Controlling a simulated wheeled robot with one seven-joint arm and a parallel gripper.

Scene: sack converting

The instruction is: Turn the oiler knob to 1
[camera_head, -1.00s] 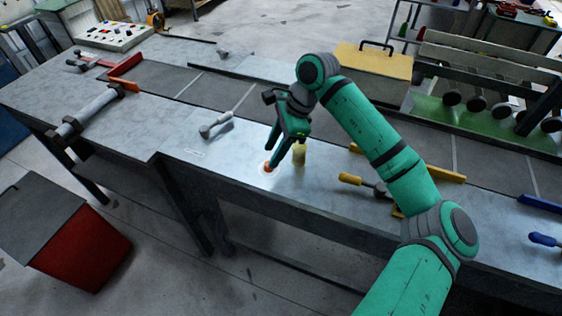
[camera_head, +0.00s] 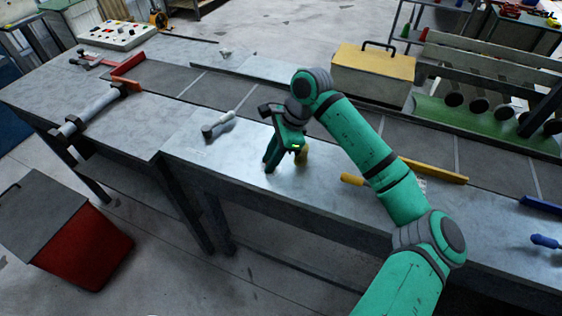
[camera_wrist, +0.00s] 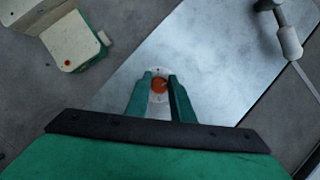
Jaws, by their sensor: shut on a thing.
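A small yellow cylinder (camera_head: 302,157) stands close behind my gripper. A mallet (camera_head: 218,126) lies to the left, and a yellow-handled tool (camera_head: 352,179) lies to the right, partly behind my arm. A yellow toolbox (camera_head: 372,75) stands at the back.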

